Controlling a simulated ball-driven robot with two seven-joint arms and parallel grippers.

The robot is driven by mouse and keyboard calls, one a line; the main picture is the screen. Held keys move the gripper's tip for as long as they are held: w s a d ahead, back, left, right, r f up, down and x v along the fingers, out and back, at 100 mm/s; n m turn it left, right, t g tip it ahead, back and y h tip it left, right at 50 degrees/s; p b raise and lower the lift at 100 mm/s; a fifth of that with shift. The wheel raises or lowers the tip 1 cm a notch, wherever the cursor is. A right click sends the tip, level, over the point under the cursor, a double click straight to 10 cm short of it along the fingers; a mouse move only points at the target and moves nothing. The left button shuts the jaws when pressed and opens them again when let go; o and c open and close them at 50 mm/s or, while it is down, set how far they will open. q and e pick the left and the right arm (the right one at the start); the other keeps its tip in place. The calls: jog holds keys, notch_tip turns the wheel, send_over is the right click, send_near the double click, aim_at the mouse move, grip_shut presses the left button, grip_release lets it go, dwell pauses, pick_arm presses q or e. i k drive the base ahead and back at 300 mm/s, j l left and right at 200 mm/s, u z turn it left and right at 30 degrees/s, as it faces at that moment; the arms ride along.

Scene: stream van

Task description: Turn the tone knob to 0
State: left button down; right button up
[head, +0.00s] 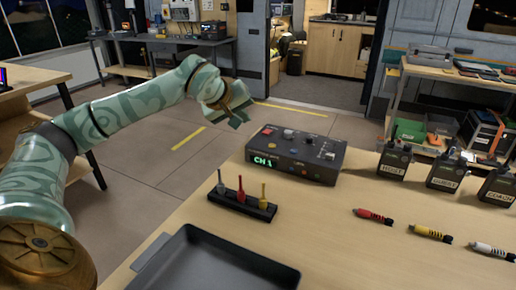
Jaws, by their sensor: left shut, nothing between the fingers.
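A dark control box (300,160) sits on the wooden table, with a green display (265,161) reading "CH 1" on its front. Its top carries a red button (288,133), a small round knob (309,140) and a few other small controls. The labels are too small to read, so I cannot tell which control is the tone knob. My left gripper (238,120) is shut and empty, left of the box and apart from it, pointing down. My right gripper is not in view.
A black stand (240,207) with three coloured pegs stands in front of the box. A dark tray (215,262) lies nearer. Radios (393,162) stand at the right, with small coloured plugs (374,216) before them. The table between box and plugs is clear.

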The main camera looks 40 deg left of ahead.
aim_at(310, 140)
jog(key=u, duration=1)
